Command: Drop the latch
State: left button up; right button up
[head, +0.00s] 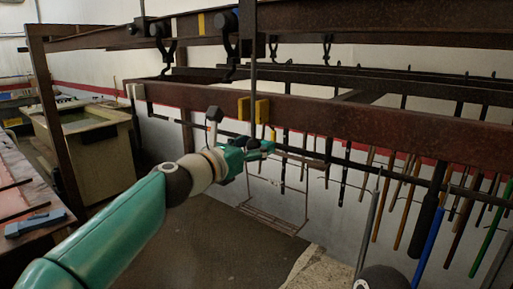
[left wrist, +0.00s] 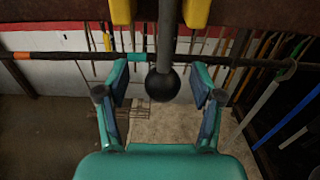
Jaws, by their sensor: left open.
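A dark vertical rod (head: 253,70) comes down past the rusty beam between two yellow blocks (head: 253,109). In the left wrist view the rod (left wrist: 166,35) ends in a black ball (left wrist: 162,84), with yellow blocks (left wrist: 195,12) either side above it. Which part is the latch I cannot tell for sure. My left gripper (head: 262,148) is just below the yellow blocks in the head view. In the left wrist view my left gripper (left wrist: 160,72) is open, its fingers spread either side of the ball with gaps on both sides. My right gripper is not in view.
The rusty beam (head: 330,118) runs across just above my left gripper. Several hanging rods and tools, including a blue one (head: 428,245), crowd the right. A beige bin (head: 85,150) stands at the left.

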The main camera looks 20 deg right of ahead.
pick_arm(q)
jog(key=b+v, duration=0.2)
jog(key=v, duration=0.3)
jog(key=shift+a+f+b, duration=0.1)
jog(key=shift+f+b, duration=0.05)
jog(key=shift+b, duration=0.25)
jog(key=shift+s+a, duration=0.4)
